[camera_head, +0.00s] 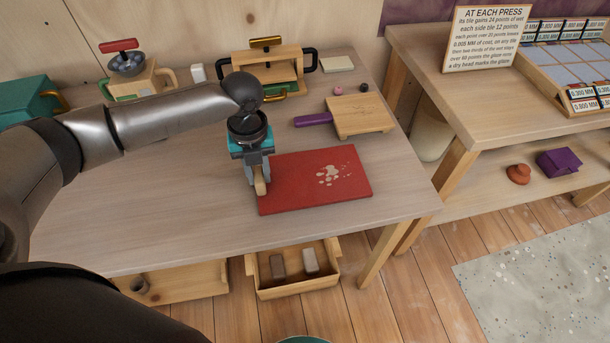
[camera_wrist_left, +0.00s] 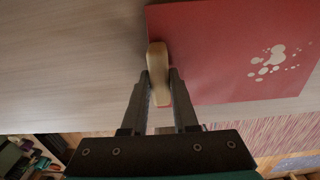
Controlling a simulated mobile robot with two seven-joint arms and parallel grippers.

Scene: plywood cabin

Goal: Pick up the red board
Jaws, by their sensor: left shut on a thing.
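The red board (camera_head: 290,192) lies flat on the wooden table, with pale splotches on its right half and a light wooden handle (camera_head: 260,187) at its left edge. My left gripper (camera_head: 258,178) comes down from above at that edge. In the left wrist view, its two fingers (camera_wrist_left: 160,90) are closed on either side of the wooden handle (camera_wrist_left: 157,62), and the red board (camera_wrist_left: 205,50) extends to the right. The board appears to rest on the table; a small gap beneath it cannot be told. My right gripper does not show.
A wooden board with a purple handle (camera_head: 362,117) lies behind the red board. A wooden press (camera_head: 268,70) and a grinder-like device (camera_head: 138,76) stand at the back. The table's left front (camera_head: 130,215) is clear. An open drawer (camera_head: 292,283) sits below the front edge.

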